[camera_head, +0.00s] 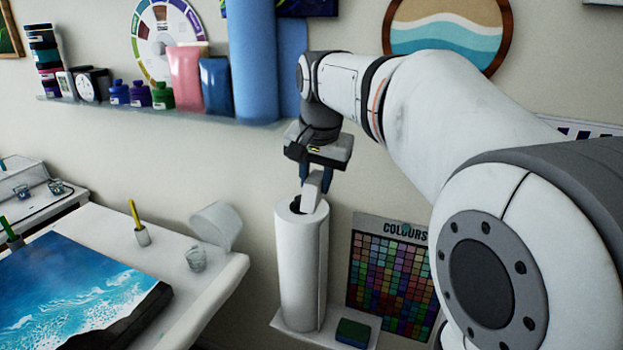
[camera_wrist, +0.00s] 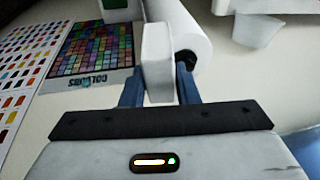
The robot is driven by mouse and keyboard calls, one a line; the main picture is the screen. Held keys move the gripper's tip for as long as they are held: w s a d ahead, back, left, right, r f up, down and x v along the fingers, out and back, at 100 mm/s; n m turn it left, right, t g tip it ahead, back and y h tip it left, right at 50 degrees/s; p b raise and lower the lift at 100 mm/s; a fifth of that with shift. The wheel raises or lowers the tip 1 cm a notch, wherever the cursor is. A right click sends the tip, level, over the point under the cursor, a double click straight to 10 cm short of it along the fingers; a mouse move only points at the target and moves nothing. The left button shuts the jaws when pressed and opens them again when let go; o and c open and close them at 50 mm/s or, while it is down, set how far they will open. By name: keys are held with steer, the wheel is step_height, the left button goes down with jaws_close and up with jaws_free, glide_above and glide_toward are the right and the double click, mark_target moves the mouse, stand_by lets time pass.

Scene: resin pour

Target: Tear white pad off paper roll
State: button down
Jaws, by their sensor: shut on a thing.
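The white paper roll (camera_head: 300,265) stands upright on a small white wall shelf. In the wrist view the roll (camera_wrist: 187,32) lies just beyond my fingers. My gripper (camera_head: 315,180) is right above the top of the roll, fingers pointing down. It is shut on a small white pad (camera_head: 313,190), which shows in the wrist view (camera_wrist: 157,65) between the two blue fingers. The pad is at the roll's top edge; I cannot tell whether it is still joined to the roll.
The small shelf (camera_head: 292,322) also bears a green sponge-like block (camera_head: 353,333). A colour chart (camera_head: 392,270) hangs right of the roll. A white table (camera_head: 215,275) at the left holds a blue wave painting (camera_head: 75,285), a tilted white bucket (camera_head: 218,225) and a clear cup (camera_head: 196,259).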

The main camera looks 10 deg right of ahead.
mark_target(306, 198)
steer(key=shift+s+a+r, duration=0.3)
steer(key=shift+s+a, duration=0.35)
steer(key=shift+s, duration=0.25)
steer(key=shift+s+a+r, duration=0.25)
steer(key=shift+s+a, duration=0.35)
steer(key=shift+s, duration=0.25)
steer(key=shift+r+p, duration=1.55)
steer(key=shift+r, duration=0.45)
